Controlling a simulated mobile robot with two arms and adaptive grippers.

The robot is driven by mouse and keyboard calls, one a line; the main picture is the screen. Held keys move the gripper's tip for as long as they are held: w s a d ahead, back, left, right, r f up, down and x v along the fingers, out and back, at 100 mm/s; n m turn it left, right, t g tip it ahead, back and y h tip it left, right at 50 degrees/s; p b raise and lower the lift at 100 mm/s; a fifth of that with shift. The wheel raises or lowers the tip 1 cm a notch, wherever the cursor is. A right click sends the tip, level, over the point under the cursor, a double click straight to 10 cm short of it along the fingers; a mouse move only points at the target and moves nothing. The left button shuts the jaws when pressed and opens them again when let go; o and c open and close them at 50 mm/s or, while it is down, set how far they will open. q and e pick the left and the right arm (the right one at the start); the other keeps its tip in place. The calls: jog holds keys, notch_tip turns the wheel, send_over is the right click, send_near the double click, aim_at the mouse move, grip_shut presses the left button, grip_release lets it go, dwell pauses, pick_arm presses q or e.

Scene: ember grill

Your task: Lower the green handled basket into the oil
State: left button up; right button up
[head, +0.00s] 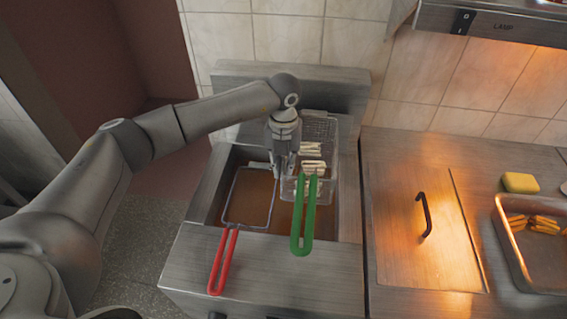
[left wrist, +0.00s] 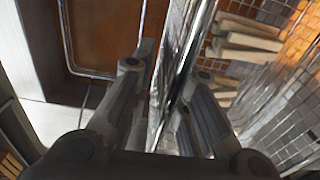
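The green handled basket (head: 320,128) is wire mesh with pale fries (head: 312,150) inside; its green handle (head: 303,225) points toward the front. It sits over the right side of the fryer, and its mesh looks raised above the brown oil (head: 284,217). My left gripper (head: 283,168) is at the basket's left side, pointing down. In the left wrist view the basket's mesh wall (left wrist: 205,30) runs between my close-set fingers (left wrist: 165,75), which look shut on it. The contact itself is partly hidden. My right gripper is not in view.
A red handled basket (head: 218,262) sits in the left side of the fryer, close beside my gripper. A steel counter with a black-handled lid (head: 424,215), a tray of fries (head: 525,258) and a yellow sponge (head: 520,182) are at right. A lamp hood (head: 495,25) overhangs the upper right.

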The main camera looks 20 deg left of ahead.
pick_arm(q)
grip_shut()
jog(key=o, duration=0.5)
grip_release()
notch_tip(320, 180, up, 12)
jog(key=shift+f, duration=0.1)
